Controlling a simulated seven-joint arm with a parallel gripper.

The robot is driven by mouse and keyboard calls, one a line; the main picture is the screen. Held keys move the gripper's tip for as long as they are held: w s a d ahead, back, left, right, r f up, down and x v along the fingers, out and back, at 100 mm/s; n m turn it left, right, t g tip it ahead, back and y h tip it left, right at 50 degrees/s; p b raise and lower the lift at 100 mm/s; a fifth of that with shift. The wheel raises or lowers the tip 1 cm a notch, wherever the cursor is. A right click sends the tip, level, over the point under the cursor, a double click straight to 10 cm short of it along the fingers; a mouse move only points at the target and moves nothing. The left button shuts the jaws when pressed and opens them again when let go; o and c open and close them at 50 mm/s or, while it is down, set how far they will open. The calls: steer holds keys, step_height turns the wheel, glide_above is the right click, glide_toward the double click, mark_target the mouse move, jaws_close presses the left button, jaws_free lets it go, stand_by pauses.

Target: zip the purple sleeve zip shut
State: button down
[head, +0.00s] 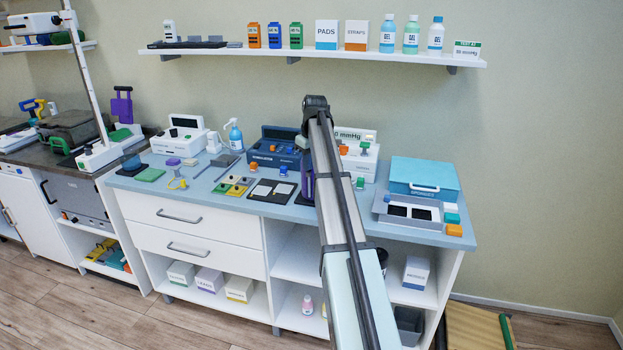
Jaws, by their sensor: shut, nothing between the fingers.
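A purple upright piece (307,178) stands on a dark base on the blue-grey counter, mostly hidden behind my arm; it may be the purple sleeve, but no zip can be made out on it. Another purple upright piece (122,107) with a loop-like top stands on the dark counter at the left. I cannot tell which of them bears the zip. My own arm rises from the bottom middle and covers the centre of the counter. My gripper does not show; it is out of sight behind the arm.
The counter (225,192) holds a dark blue open case (278,150), a white device (358,160), a blue box (425,178), a grey tray (408,210) and small coloured blocks. A wall shelf (300,54) with bottles and boxes hangs above. Open shelves lie below.

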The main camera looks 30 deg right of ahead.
steer(key=shift+s+a, duration=0.1)
steer(key=shift+s+a+r, duration=0.5)
steer(key=shift+s+a, duration=0.25)
steer(key=shift+s+a+r, duration=0.45)
steer(key=shift+s+a, duration=0.3)
